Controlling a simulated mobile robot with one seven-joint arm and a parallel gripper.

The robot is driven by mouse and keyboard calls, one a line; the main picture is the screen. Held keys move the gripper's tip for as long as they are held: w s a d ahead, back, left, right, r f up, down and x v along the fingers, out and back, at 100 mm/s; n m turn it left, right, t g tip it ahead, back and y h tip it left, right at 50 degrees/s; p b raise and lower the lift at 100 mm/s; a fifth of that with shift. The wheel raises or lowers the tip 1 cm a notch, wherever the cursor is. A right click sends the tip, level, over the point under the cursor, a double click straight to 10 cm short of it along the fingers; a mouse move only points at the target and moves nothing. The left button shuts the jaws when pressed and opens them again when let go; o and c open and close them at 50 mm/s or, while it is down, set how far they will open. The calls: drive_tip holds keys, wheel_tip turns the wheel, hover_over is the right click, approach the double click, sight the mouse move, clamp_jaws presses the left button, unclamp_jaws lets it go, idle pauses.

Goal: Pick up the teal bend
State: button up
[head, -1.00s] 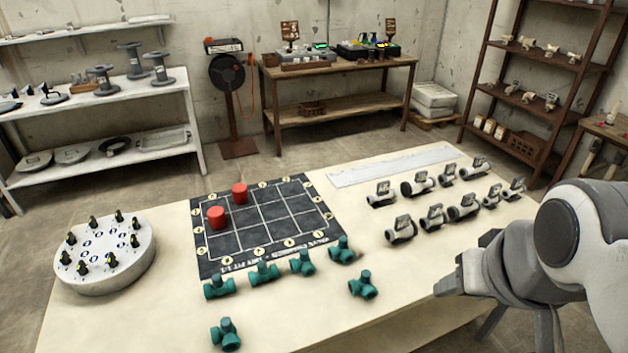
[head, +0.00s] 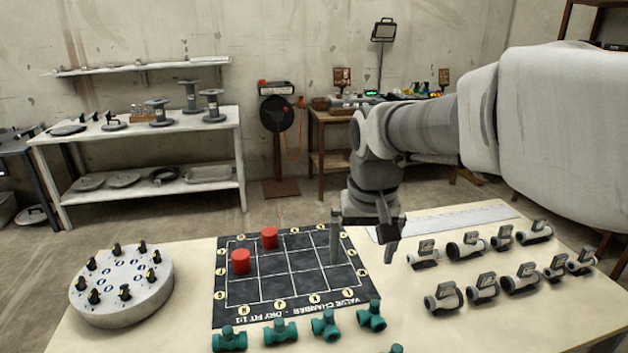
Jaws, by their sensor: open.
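Several teal pipe fittings lie on the cream table along the front edge of the black grid board. From left to right they are one teal fitting (head: 229,340), a second (head: 280,331), a third (head: 325,325) and a fourth (head: 371,316). A further teal fitting (head: 396,349) is mostly cut off by the bottom edge. I cannot tell clearly which one is a bend. My gripper (head: 364,248) is open and empty, fingers pointing down, above the right side of the board. It is apart from the fittings, beyond the fourth one.
The grid board (head: 300,287) carries two red cylinders, one left (head: 241,261) and one behind (head: 269,238). A round grey stand (head: 121,300) with black-and-yellow knobs is at left. Several grey labelled valves (head: 485,288) stand in rows at right. A pale strip (head: 470,217) lies behind them.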

drive_tip(key=g+b, duration=0.2)
hover_over(324, 320)
wheel_tip(324, 320, down, 12)
drive_tip(key=f, duration=0.4)
drive_tip(key=f+b, duration=0.1)
drive_tip(key=f, duration=0.3)
drive_tip(key=f+b, duration=0.1)
drive_tip(key=f, duration=0.3)
drive_tip(key=shift+w+a, duration=0.3)
drive_tip(key=shift+a, duration=0.05)
drive_tip(key=shift+d+f+b, duration=0.15)
drive_tip(key=shift+f+b, duration=0.2)
drive_tip(key=shift+f, duration=1)
drive_tip(key=shift+d+f+b, duration=0.15)
drive_tip(key=shift+f+b, duration=0.15)
drive_tip(key=shift+f, duration=1.05)
drive_tip(key=shift+c, duration=0.3)
drive_tip(key=c, duration=1.3)
drive_tip(key=shift+r, duration=0.1)
drive_tip(key=shift+r, duration=0.1)
